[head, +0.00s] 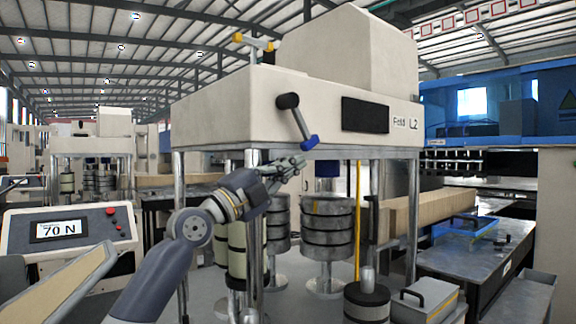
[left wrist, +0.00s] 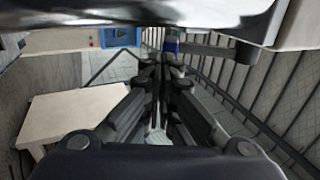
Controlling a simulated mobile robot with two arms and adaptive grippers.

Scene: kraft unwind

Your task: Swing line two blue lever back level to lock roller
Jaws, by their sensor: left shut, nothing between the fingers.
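The line two machine, labelled "Fold L2" (head: 405,122), carries a lever on its front face. The lever has a dark hub (head: 288,101), a silver arm and a blue grip (head: 310,142), and it slants down to the right. My left gripper (head: 297,163) is shut and empty, just below and left of the blue grip. In the left wrist view the closed fingers (left wrist: 166,60) point toward the blue grip (left wrist: 171,45), with the lever's bar and dark hub (left wrist: 245,52) to the right. I cannot tell whether the fingers touch the grip. My right gripper is not in view.
The machine's pale housing (head: 225,105) overhangs the gripper, on metal legs (head: 412,215). Roll stacks (head: 326,225) stand beneath, beside a yellow vertical rod (head: 358,220). A console reading 70 N (head: 57,229) stands at left. A grey bench (head: 460,255) is at right.

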